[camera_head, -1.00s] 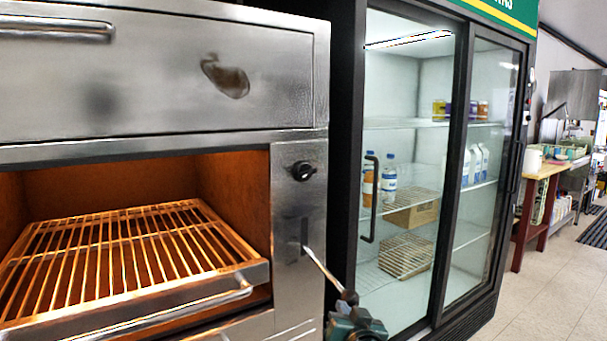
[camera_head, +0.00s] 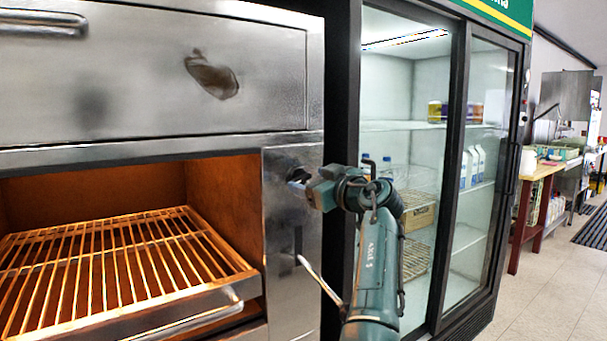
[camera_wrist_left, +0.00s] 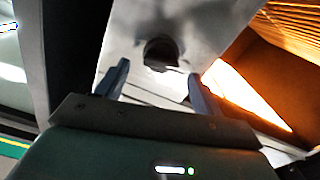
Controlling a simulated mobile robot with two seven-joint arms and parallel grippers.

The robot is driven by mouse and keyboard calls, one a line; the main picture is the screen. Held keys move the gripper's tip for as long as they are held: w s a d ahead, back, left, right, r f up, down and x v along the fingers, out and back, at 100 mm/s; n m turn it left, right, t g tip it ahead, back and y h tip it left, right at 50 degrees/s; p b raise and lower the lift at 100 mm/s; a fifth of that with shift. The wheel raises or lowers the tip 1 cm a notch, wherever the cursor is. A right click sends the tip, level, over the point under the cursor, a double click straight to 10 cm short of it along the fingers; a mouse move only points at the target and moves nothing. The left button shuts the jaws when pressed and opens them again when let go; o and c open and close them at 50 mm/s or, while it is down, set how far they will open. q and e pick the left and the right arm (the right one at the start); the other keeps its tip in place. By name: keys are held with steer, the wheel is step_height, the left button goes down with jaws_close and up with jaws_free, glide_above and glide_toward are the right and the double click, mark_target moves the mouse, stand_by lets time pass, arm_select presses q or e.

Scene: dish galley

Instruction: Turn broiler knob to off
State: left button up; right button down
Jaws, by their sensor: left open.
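The black broiler knob (camera_head: 299,173) is on the steel panel to the right of the glowing broiler opening. My left gripper (camera_head: 297,183) is right in front of it and hides most of it in the head view. In the left wrist view the dark round knob (camera_wrist_left: 161,51) shows ahead of and between the two fingertips of my left gripper (camera_wrist_left: 158,78). The fingers are apart, and I cannot tell whether they touch the knob. The knob's pointer setting cannot be read. My right gripper is out of view.
The broiler (camera_head: 165,75) has a wire grate (camera_head: 120,260) and a front handle (camera_head: 200,318) sticking out at lower left. A lever (camera_head: 318,280) juts from the panel below the knob. A glass-door fridge (camera_head: 465,255) stands close on the right. Open floor lies farther right.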

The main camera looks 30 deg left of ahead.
mark_target(303, 178)
arm_select(q)
steer(key=shift+x, duration=1.75)
steer(key=shift+c, duration=0.6)
steer(key=c, duration=0.9)
